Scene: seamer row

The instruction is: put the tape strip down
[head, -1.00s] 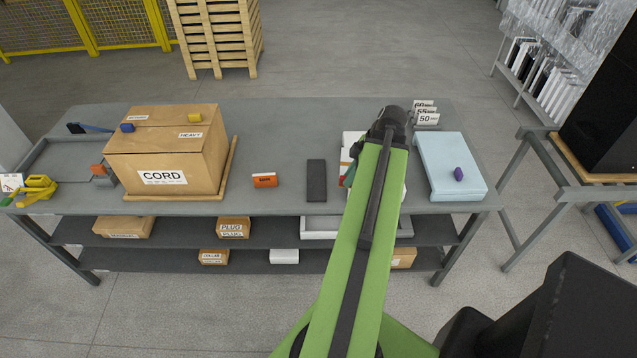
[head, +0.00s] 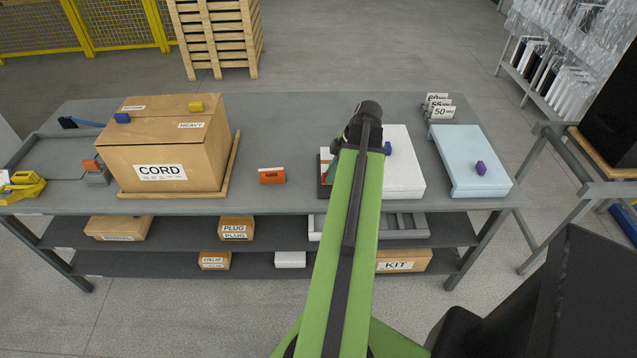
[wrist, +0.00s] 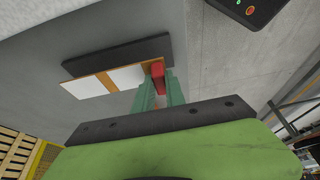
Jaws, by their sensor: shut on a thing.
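The tape strip (wrist: 103,82) is a flat orange-brown piece with white panels and a red grip block (wrist: 158,78). My gripper (wrist: 157,90) has its green fingers shut on the red block. In the head view, the strip's left end (head: 325,157) shows beside my arm, which hides the rest. A dark flat pad (wrist: 115,60) lies on the grey bench just beyond the strip in the wrist view. I cannot tell whether the strip touches the pad or hangs above it.
A white block (head: 408,170) with a blue knob is right of my arm, then a pale blue slab (head: 465,165) with a purple knob. Number cards (head: 438,105) stand behind. A small orange block (head: 271,175) and the CORD carton (head: 160,155) are left, with bare bench (head: 285,125) between.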

